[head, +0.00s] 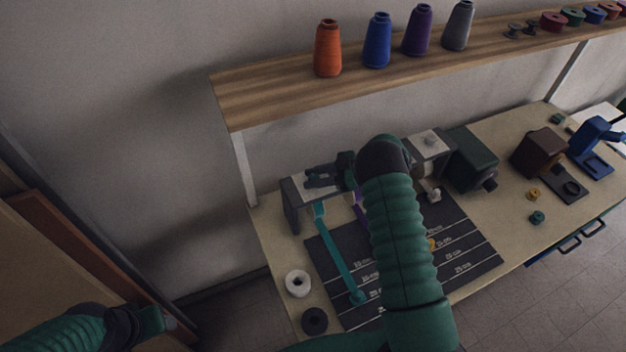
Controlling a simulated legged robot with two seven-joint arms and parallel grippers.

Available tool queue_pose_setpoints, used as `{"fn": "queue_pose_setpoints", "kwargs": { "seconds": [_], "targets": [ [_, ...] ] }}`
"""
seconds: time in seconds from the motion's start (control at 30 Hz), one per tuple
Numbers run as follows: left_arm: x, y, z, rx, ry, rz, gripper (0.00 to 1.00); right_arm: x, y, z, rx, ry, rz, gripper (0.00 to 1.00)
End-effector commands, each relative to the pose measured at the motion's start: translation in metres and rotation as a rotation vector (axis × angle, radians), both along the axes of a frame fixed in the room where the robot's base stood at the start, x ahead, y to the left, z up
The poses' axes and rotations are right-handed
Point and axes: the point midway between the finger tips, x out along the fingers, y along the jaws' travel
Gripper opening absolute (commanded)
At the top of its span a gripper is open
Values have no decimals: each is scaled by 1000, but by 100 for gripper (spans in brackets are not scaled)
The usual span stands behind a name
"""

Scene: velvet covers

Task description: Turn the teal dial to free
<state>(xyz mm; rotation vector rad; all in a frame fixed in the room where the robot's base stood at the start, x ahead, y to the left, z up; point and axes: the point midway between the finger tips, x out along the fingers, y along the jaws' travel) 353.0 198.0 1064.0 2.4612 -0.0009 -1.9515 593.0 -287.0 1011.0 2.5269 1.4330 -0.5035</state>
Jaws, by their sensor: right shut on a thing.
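My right gripper (322,176) is over the pale top of a grey-and-dark machine (291,205) at the left end of the table. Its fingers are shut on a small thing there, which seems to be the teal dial. The fingers and dim light hide the dial's outline, and I cannot read any mark or setting. A teal strip (337,250) runs from the machine down across a dark ruled mat (470,235) to a rounded end. My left gripper (160,320) is low at the left, away from the table; its fingers are too unclear to tell open from shut.
My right forearm covers the middle of the mat and part of a purple strip (360,208). A white spool (298,283) and a black spool (314,320) stand at the near left edge. Dark green (470,160) and brown (540,150) machines stand right. A shelf (270,95) with thread cones overhangs.

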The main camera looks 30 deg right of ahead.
Motion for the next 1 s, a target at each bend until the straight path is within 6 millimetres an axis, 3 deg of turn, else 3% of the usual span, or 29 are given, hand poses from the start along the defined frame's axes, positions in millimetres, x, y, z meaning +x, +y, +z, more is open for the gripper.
{"fn": "queue_pose_setpoints", "kwargs": {
  "seconds": [0.77,0.8,0.93,1.0],
  "targets": [
    [0,0,-9,0,0,0,53,1,0,-1,-2,1,101,0],
    [0,0,-9,0,0,0,53,1,0,-1,-2,0,100,36],
    [0,0,-9,0,0,0,53,1,0,-1,-1,0,101,53],
    [0,0,-9,0,0,0,53,1,0,-1,-1,0,101,53]
  ]
}}
